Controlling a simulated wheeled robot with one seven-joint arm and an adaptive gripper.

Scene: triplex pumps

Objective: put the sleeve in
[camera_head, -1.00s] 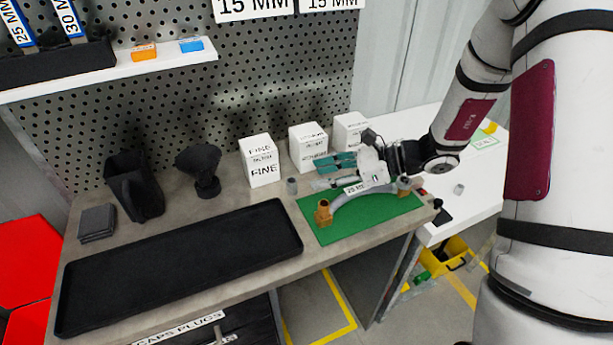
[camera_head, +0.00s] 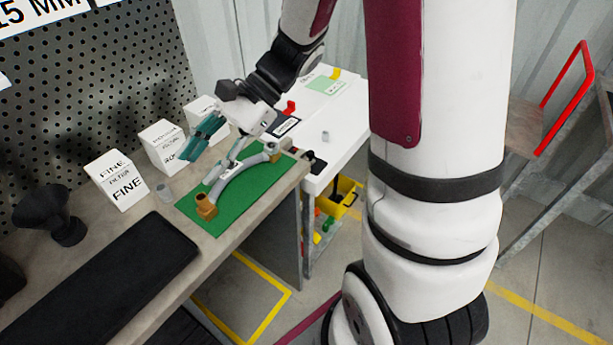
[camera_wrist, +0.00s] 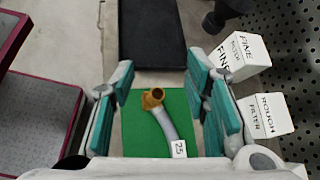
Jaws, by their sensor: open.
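A grey curved hose (camera_head: 236,183) lies on the green mat (camera_head: 257,196), with a brass fitting (camera_head: 205,206) at its near end. The fitting and hose also show in the wrist view (camera_wrist: 152,98), with a white number tag (camera_wrist: 179,149) on the hose. My gripper (camera_head: 205,140), with teal finger pads, is above the far side of the mat. I cannot tell which is the sleeve.
White filter boxes (camera_head: 117,180) stand along the pegboard behind the mat. A black tray (camera_head: 110,275) and dark funnel (camera_head: 62,215) are at the left. The white table (camera_head: 345,115) adjoins the bench; a yellow bin (camera_head: 347,193) is below. A red-railed cart (camera_head: 565,85) stands right.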

